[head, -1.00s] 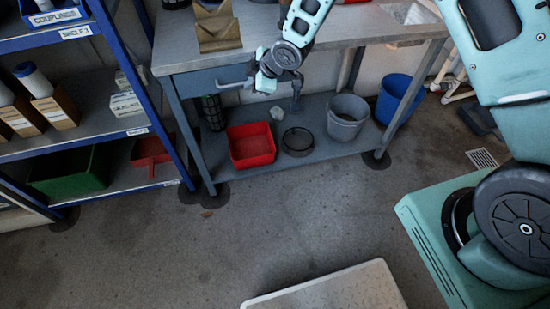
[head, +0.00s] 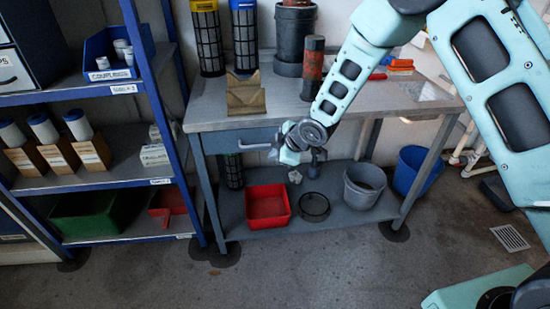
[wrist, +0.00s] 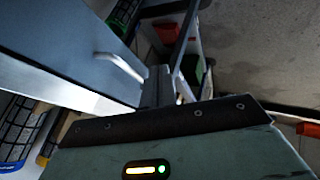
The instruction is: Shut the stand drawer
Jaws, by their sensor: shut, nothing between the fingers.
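The stand is a grey workbench (head: 330,103) with a lower shelf. Its blue-grey drawer (head: 232,140) sits under the left part of the top, with a pale bar handle (head: 256,147). In the wrist view the drawer front (wrist: 75,35) fills the upper left, and its handle (wrist: 121,66) stands out from it. The front looks close to the bench edge; I cannot tell how far out it stands. My gripper (head: 288,158) is just right of the handle, below the bench top.
A red bin (head: 268,206), a black ring dish (head: 314,207) and a grey bucket (head: 364,186) stand on the lower shelf. A blue bucket (head: 417,170) is to the right. A blue shelf rack (head: 160,90) stands close on the left. Filter cylinders stand on the bench top.

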